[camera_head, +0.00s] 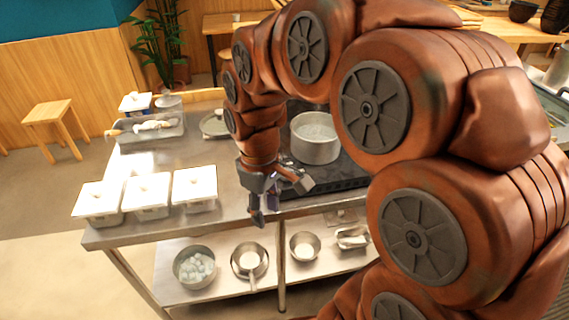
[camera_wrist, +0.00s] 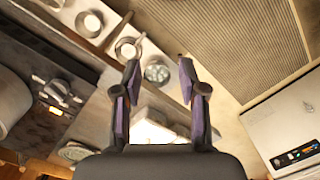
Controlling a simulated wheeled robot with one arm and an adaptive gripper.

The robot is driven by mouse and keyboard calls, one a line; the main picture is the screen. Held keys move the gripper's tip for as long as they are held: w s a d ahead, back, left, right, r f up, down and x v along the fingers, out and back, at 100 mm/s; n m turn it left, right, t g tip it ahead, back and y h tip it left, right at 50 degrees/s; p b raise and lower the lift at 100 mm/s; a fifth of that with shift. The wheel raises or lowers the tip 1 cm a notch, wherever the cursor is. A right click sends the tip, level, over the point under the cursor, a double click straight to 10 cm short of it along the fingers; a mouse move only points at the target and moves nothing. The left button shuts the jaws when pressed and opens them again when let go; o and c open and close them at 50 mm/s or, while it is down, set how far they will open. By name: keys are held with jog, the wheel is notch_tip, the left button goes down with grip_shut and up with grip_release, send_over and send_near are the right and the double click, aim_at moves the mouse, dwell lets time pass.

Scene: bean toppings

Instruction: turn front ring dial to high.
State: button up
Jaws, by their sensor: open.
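A black stove (camera_head: 345,177) stands on the steel counter, with a grey pot (camera_head: 315,142) on it. My gripper (camera_head: 281,202) hangs at the stove's front left corner, pointing down, with its fingers apart and empty. In the wrist view my gripper (camera_wrist: 159,66) shows two purple-padded fingers wide open with nothing between them. Part of the pot (camera_wrist: 12,102) is at that view's left edge. Beside it are small knob-like parts (camera_wrist: 58,88) and a small orange-lit strip. I cannot tell which knob is the front ring dial or how it is set. In the head view my arm hides the stove's right part.
Three white lidded containers (camera_head: 148,192) stand left of my gripper on the counter (camera_head: 230,212). A tray (camera_head: 150,132) and a round lid (camera_head: 214,124) lie behind. The lower shelf (camera_head: 225,288) holds several bowls and pans. The counter's front edge is close to my gripper.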

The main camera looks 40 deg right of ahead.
jog(key=w+d+n, duration=0.1)
jog(key=w+d, duration=0.4)
jog(key=w+d+f+n+p, duration=0.1)
jog(key=w+d+n, duration=0.1)
jog(key=w+d, duration=0.4)
jog(key=w+d+n+t+p, duration=0.1)
jog(key=w+d, duration=0.4)
jog(key=d, duration=0.1)
jog(key=shift+w+f, duration=0.2)
jog(key=shift+f, duration=0.2)
jog(key=shift+d+f+n, duration=0.1)
jog(key=shift+f+n, duration=0.2)
jog(key=shift+f, duration=0.1)
jog(key=shift+f+p, duration=1.35)
jog(key=shift+f, duration=2.1)
grip_shut()
